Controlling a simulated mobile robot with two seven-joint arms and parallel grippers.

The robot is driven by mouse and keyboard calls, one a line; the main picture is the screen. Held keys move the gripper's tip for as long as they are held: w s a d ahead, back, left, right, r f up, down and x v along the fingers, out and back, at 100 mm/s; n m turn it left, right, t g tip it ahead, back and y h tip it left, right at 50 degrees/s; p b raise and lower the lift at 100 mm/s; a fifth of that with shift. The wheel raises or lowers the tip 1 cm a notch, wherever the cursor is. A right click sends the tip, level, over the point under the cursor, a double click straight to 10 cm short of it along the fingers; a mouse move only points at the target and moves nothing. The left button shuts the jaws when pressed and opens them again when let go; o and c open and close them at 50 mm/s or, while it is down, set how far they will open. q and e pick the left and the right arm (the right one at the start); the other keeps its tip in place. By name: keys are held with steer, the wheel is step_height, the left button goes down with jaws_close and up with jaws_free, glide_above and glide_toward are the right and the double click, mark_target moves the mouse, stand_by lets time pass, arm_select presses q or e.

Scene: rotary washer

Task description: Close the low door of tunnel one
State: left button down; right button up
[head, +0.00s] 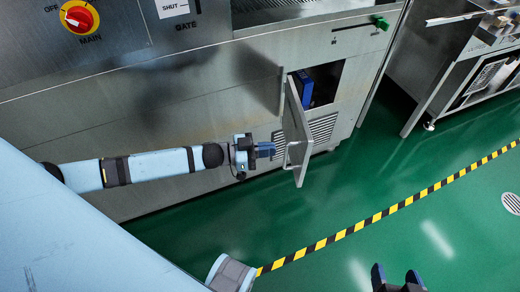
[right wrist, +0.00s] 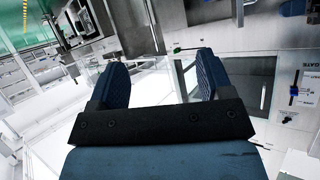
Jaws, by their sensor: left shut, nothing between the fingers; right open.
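The low door (head: 296,125) is a grey metal panel on the washer's lower front. It stands open, swung out from the panel, with a dark opening (head: 325,82) to its right and a blue thing (head: 303,86) partly visible inside. A thin bar handle (head: 288,157) shows on the door's left face. My left gripper (head: 272,150) is shut and empty, just left of the door beside the handle; I cannot tell if it touches. My right gripper (head: 396,276) is open and empty over the floor, far from the door. Its fingers (right wrist: 160,78) also show apart in the right wrist view.
A red and yellow MAIN knob (head: 79,17) and a GATE shut label (head: 172,7) are on the panel above. A green part (head: 381,22) sits on the ledge. A metal-framed bench (head: 465,75) stands at right. The green floor with a striped line (head: 390,210) is clear.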

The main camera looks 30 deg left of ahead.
mark_target(306, 146)
arm_select(q)
steer(key=b+x, duration=0.1)
steer(key=x, duration=0.6)
steer(key=shift+w+d, duration=0.2)
steer(key=shift+d, duration=0.05)
steer(key=shift+w+d, duration=0.3)
steer(key=shift+d, duration=0.05)
arm_select(e)
steer(key=shift+w+a+r+t+y, duration=0.2)
steer(key=shift+w+a+r, duration=0.1)
steer(key=shift+r, duration=0.15)
steer(key=shift+w+a+r+t+y, duration=0.1)
steer(key=shift+w+a+r+t, duration=0.1)
steer(key=shift+w+r, duration=0.15)
steer(key=shift+s, duration=0.1)
